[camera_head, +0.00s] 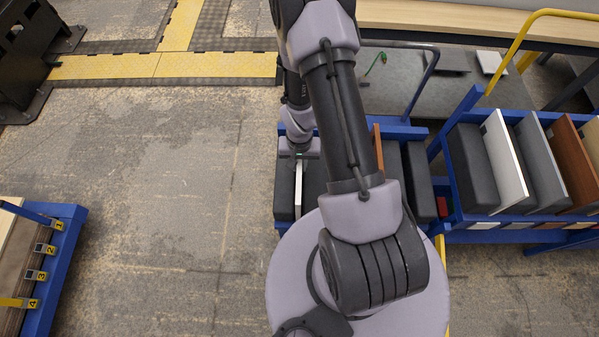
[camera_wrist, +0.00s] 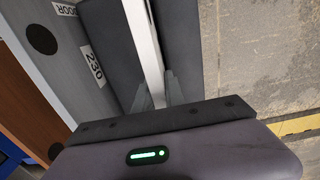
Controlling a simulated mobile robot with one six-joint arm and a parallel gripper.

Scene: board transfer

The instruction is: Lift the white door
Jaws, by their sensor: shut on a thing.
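The white door (camera_head: 298,188) stands on edge as a thin upright board in the blue cart, between dark padded dividers, left of my arm. My gripper (camera_head: 299,157) is over its top edge and points down. In the wrist view the white door (camera_wrist: 143,40) runs up from between the two grey fingers of my gripper (camera_wrist: 158,92), which is shut on its edge. The door's lower part is hidden in the slot. I cannot tell whether it is clear of the cart's floor.
A brown board (camera_head: 377,148) stands farther right in the same cart. A second blue cart (camera_head: 455,190) at right holds white, grey and brown boards. A blue rack with numbered slots (camera_head: 62,235) stands at lower left. The floor (camera_head: 165,200) between is clear.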

